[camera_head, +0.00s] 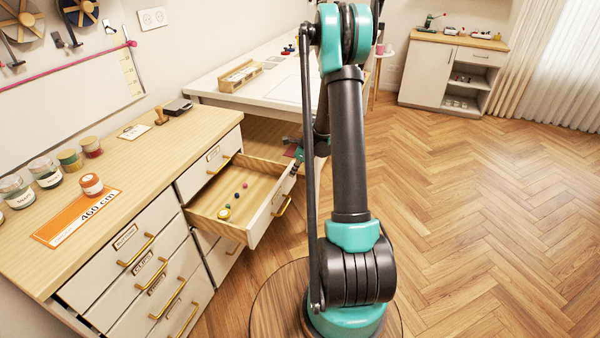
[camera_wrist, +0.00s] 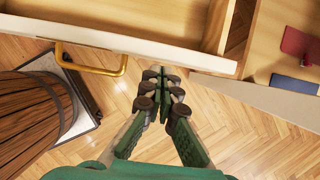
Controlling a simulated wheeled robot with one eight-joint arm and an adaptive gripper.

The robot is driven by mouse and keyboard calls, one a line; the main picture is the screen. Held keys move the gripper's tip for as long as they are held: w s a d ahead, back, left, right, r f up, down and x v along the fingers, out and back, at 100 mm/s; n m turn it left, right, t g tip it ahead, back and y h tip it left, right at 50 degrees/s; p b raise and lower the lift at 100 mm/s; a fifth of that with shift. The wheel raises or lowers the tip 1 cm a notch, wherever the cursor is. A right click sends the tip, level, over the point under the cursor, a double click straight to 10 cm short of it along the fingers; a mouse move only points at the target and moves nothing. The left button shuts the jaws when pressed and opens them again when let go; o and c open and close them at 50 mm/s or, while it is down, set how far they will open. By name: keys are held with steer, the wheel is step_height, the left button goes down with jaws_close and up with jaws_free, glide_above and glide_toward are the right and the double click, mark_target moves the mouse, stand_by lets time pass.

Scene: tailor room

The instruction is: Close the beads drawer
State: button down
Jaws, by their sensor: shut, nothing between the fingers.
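The beads drawer (camera_head: 266,218) is pulled out from the cabinet under the wooden counter, with several small coloured beads (camera_head: 236,196) and a small round yellowish item inside. Its white front panel also crosses the top of the wrist view (camera_wrist: 150,47), with a gold handle (camera_wrist: 95,70) on it. My gripper (camera_wrist: 163,74) is shut and empty, its fingertips just outside the drawer front, near the front's right end. Contact cannot be told. In the head view my gripper (camera_head: 297,162) is small and partly hidden, by the drawer's far front corner.
Closed drawers with gold handles (camera_head: 137,254) stand left of the open one. Jars (camera_head: 46,174) and an orange measure card (camera_head: 76,217) lie on the counter. A white table (camera_head: 270,90) stands behind. A wooden barrel-like thing (camera_wrist: 30,110) is at left in the wrist view. Floor (camera_head: 480,220) at right is clear.

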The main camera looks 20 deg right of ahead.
steer(key=shift+w+a, duration=0.1)
steer(key=shift+a, duration=0.1)
steer(key=w+a, duration=1.3)
steer(key=a, duration=0.5)
steer(key=shift+w+a, duration=0.15)
